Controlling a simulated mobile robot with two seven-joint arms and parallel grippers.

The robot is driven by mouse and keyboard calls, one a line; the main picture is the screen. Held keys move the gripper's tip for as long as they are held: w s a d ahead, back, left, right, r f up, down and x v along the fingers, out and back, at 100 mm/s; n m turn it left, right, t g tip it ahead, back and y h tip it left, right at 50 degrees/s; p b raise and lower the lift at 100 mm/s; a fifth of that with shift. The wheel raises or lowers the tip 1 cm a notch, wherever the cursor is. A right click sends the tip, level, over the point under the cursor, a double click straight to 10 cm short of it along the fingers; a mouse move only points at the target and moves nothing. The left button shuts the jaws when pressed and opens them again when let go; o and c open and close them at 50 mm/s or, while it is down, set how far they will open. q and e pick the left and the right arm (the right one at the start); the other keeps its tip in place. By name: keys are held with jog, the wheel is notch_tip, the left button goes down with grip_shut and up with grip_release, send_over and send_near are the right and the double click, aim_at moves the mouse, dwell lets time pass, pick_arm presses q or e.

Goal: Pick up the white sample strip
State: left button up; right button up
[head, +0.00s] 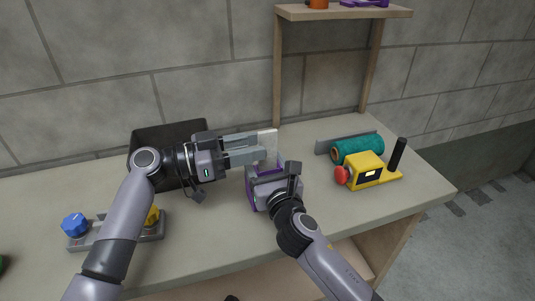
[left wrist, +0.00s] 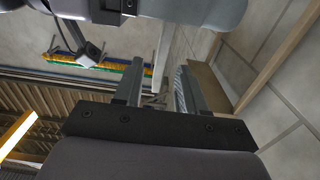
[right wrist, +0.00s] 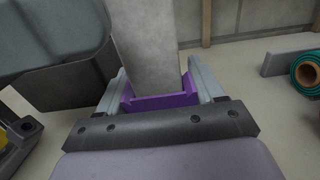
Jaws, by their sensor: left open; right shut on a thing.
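The white sample strip (head: 268,138) stands upright, its lower part in a purple holder (head: 251,191). My right gripper (right wrist: 160,92) is shut on this purple holder (right wrist: 160,101), with the strip (right wrist: 145,45) rising from it between the fingers. My left gripper (head: 258,146) comes in from the left, level, with its jaws open and its fingertips at the strip's upper part. In the left wrist view its two fingers are apart, with a narrow pale edge between them. I cannot tell whether they touch the strip.
A black bin (head: 140,143) stands behind my left arm. A grey base with a blue knob (head: 75,224) and a yellow knob is at the left. A teal roll (head: 357,148) and a yellow device (head: 366,170) are at the right. A wooden shelf (head: 300,12) rises behind.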

aim_at(276, 142)
pick_arm(q)
jog(key=x, duration=0.6)
jog(key=shift+a, duration=0.1)
grip_shut()
